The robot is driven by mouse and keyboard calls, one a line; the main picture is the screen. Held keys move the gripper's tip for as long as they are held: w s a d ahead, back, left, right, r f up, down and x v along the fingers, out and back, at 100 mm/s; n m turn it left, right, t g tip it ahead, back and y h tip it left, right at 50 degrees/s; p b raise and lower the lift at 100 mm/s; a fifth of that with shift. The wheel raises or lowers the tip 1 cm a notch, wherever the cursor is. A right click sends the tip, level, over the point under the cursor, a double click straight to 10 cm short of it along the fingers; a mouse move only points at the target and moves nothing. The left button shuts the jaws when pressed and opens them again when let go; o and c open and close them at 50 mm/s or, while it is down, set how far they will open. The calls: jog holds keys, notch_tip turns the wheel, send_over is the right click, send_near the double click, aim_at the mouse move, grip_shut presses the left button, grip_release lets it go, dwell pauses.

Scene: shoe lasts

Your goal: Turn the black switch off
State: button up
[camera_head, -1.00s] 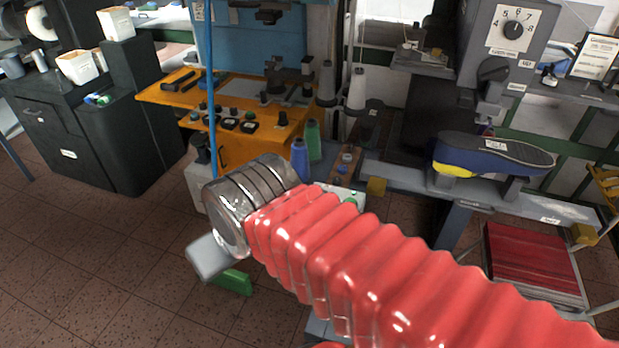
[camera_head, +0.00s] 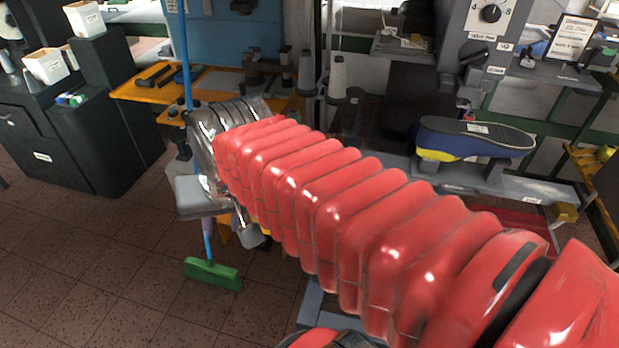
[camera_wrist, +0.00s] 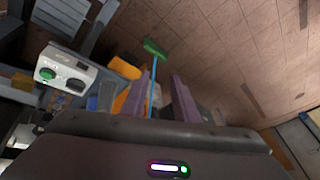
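In the wrist view a pale control box (camera_wrist: 66,70) sits at the left, with a green button (camera_wrist: 48,74) and a small dark control (camera_wrist: 76,85) on its face. I cannot tell for sure whether this is the black switch or how it is set. My gripper (camera_wrist: 159,78) is open and empty, its two purple fingers apart. The box lies to the left of the fingers, apart from them. In the head view my red arm hides the front of the orange bench (camera_head: 140,91) and any controls there.
A green broom (camera_head: 212,273) with a blue pole stands in front of the orange bench. A grey machine with a black dial (camera_head: 490,13) is at the upper right, above a dark blue shoe sole (camera_head: 475,138). A black cabinet (camera_head: 75,150) stands left. The tiled floor at lower left is clear.

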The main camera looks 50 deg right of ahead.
jog(key=w+d+f+m+y, duration=0.1)
jog(key=d+m+y, duration=0.1)
jog(key=d+m, duration=2.3)
jog(key=d, duration=0.6)
jog(key=shift+w+d+g, duration=0.2)
jog(key=shift+d+g, duration=0.1)
jog(key=x, duration=1.4)
jog(key=shift+a, duration=0.25)
jog(key=shift+r, duration=0.1)
jog(key=shift+c, duration=0.3)
grip_shut()
